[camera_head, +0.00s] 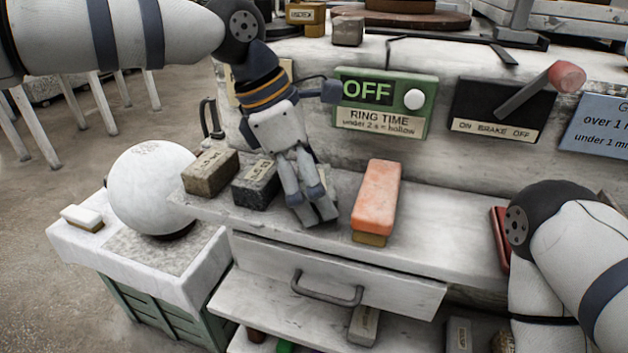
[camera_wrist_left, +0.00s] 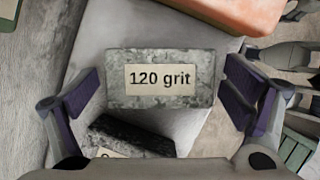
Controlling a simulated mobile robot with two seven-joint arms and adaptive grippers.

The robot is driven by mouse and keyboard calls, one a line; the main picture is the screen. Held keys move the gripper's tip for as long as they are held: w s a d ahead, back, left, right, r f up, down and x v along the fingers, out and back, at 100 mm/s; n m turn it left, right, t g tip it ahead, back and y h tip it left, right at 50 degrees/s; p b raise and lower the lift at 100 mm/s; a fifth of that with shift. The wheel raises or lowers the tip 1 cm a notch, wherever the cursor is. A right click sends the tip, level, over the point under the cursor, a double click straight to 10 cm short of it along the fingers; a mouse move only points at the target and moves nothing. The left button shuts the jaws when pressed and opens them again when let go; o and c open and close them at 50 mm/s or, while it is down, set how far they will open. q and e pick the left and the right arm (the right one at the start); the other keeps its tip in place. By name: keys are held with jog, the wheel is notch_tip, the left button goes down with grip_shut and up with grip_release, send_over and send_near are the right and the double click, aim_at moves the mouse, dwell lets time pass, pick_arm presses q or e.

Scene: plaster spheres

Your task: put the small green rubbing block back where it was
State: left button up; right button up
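I do not clearly see a small green rubbing block. A small green piece (camera_head: 285,347) shows at the bottom edge of the head view, on the shelf below the drawer, mostly cut off. My left gripper (camera_head: 316,212) points down over the worktop between a black block (camera_head: 254,186) and an orange block (camera_head: 377,196). In the left wrist view its fingers are wide apart, either side of a grey speckled block labelled "120 grit" (camera_wrist_left: 160,98); I cannot tell whether they touch it. That block is mostly hidden by the gripper in the head view. My right gripper is out of view.
A brown block (camera_head: 210,172) stands left of the black one. A white sphere (camera_head: 151,190) and a white-topped small block (camera_head: 82,217) rest on a stone-topped green crate (camera_head: 160,310) at left. A drawer (camera_head: 400,300) lies below the worktop; signs and a lever stand behind.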

pick_arm(q)
jog(key=shift+r, duration=0.1)
jog(key=v, duration=1.2)
